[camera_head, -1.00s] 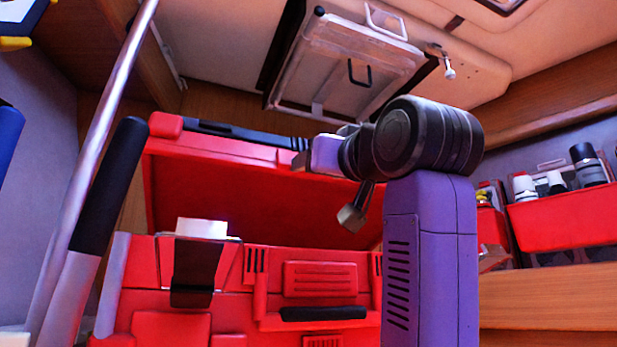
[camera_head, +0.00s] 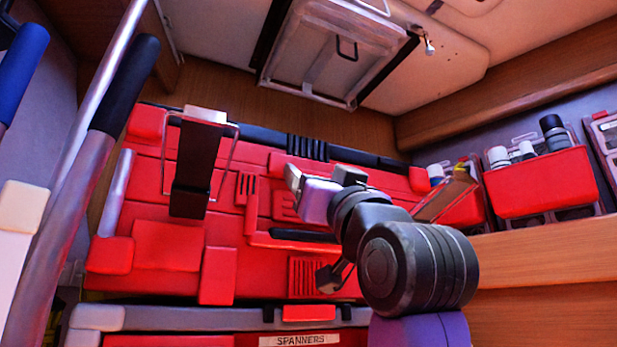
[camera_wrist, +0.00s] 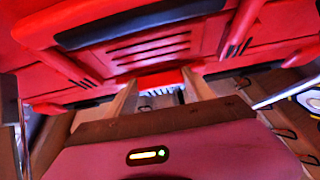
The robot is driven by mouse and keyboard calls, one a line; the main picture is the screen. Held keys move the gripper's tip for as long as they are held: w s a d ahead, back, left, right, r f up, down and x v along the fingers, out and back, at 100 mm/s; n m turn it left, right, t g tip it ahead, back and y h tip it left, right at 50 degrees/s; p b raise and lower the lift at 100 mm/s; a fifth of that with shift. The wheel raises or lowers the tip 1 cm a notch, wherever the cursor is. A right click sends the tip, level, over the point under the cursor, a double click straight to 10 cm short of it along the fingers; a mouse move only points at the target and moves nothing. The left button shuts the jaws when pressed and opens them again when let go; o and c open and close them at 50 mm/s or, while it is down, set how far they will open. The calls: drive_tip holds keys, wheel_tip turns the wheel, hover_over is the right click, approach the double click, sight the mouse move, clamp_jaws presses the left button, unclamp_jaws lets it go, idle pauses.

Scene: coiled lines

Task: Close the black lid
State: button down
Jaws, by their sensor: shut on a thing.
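A large red box (camera_head: 165,245) with black trim stands in front of me. Its lid (camera_head: 255,143) is a red panel with a black strip and a black ribbed part along the top; no open gap shows below it. My gripper (camera_head: 292,178) reaches in from the right, just below the ribbed part. In the wrist view my gripper (camera_wrist: 162,95) has its fingers a little apart, closed on the lid's edge, though the exact contact is hard to see. A black latch flap (camera_head: 196,165) with a wire loop hangs on the front at left.
A pole with a dark grip (camera_head: 125,85) stands at the left. Red bins with bottles (camera_head: 540,185) sit on a wooden shelf (camera_head: 550,245) at right. A grey-edged drawer marked SPANNERS (camera_head: 300,340) lies below the box. A framed hatch (camera_head: 335,50) is overhead.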

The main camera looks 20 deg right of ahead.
drive_tip(key=shift+s+a+f, duration=0.15)
drive_tip(key=shift+f, duration=0.1)
drive_tip(key=shift+c, duration=1.8)
unclamp_jaws()
drive_tip(key=v, duration=0.7)
drive_tip(key=shift+s+f+p, duration=0.25)
drive_tip(key=shift+f+p, duration=0.05)
